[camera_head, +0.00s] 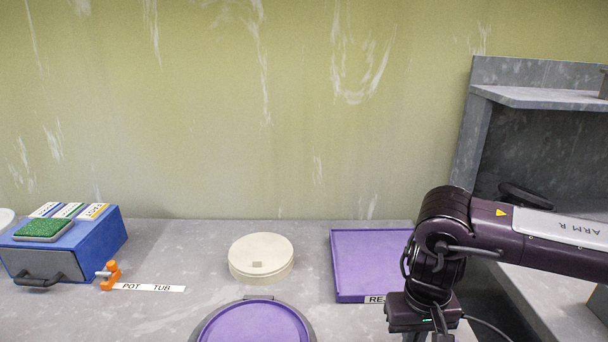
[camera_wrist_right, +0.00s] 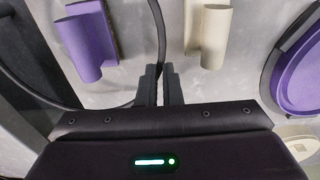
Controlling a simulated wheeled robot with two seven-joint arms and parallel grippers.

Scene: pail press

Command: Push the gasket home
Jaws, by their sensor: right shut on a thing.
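A round purple disc (camera_head: 255,325) with a dark grey rim (camera_head: 205,322) lies at the bottom edge of the head view, partly cut off. The right wrist view also shows a purple disc (camera_wrist_right: 302,75) with a dark rim, at its right edge. My right gripper (camera_wrist_right: 160,84) is shut, its fingertips close together on a thin black cord-like loop (camera_wrist_right: 162,35). I cannot tell whether this loop or the disc's rim is the gasket. In the head view my right arm comes in from the right; its fingertips are below the frame. My left gripper is not in view.
A cream round tub (camera_head: 262,257) and a purple tray (camera_head: 370,248) stand behind the disc. A blue box (camera_head: 95,245), an orange clamp (camera_head: 110,276) and a label (camera_head: 148,288) are at left. Grey shelving (camera_head: 535,97) stands at right. The wrist view shows a cream cylinder (camera_wrist_right: 214,38) and a purple cylinder (camera_wrist_right: 86,48).

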